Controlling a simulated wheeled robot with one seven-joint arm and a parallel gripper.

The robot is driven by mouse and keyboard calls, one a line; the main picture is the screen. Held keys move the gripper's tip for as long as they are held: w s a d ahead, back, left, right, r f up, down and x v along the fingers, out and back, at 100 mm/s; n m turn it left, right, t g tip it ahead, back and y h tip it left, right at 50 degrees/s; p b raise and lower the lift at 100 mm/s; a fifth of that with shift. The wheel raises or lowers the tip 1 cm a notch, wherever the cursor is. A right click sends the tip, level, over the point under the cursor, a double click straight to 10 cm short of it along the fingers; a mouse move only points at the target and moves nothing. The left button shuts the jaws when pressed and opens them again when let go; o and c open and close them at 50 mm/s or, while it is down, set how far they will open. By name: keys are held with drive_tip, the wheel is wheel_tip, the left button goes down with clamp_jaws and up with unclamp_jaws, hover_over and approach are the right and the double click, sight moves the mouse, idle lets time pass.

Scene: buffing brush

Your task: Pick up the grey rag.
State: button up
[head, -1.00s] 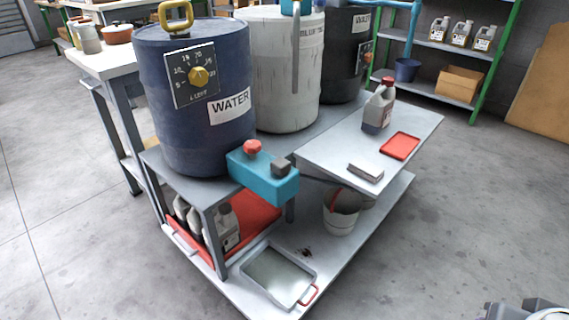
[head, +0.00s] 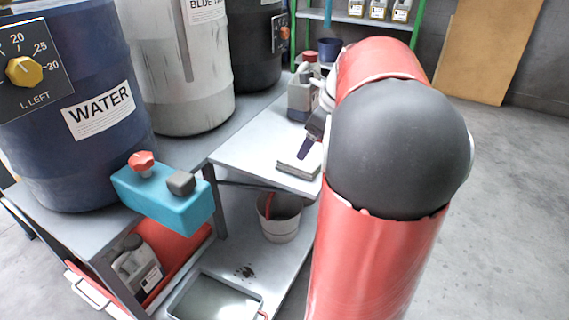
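The grey rag (head: 298,169) looks like a flat folded grey piece. It lies at the near edge of the white side table (head: 243,150). My gripper (head: 309,148) shows in the head view as a dark finger shape just above and behind the rag. It appears apart from the rag, but the gap is hard to judge. Most of my gripper is hidden behind my red and dark grey arm, so I cannot see whether it is open or shut.
A grey jug with a red cap (head: 303,92) stands behind the gripper. A blue WATER drum (head: 75,120) and a teal box with knobs (head: 165,195) are at left. A white bucket (head: 280,217) and a metal tray (head: 255,297) sit below.

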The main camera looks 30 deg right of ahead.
drive_tip(key=shift+w+d+f, duration=0.15)
drive_tip(key=shift+d+f, duration=0.1)
drive_tip(key=shift+f, duration=0.15)
drive_tip(key=shift+w+a+f+m+b, duration=0.1)
drive_tip(key=shift+w+f+m+b, duration=0.1)
drive_tip(key=shift+f, duration=0.25)
drive_tip(key=shift+w+a+f+m+b, duration=0.1)
drive_tip(key=shift+f+b, duration=0.1)
drive_tip(key=shift+f, duration=0.2)
drive_tip(key=b+x, duration=0.1)
drive_tip(key=x, duration=0.4)
drive_tip(key=shift+w+b, duration=0.25)
drive_tip(key=shift+b, duration=0.1)
drive_tip(key=c, duration=1.1)
drive_tip(key=shift+r, duration=0.15)
wheel_tip(320, 180, up, 20)
drive_tip(key=p, duration=0.6)
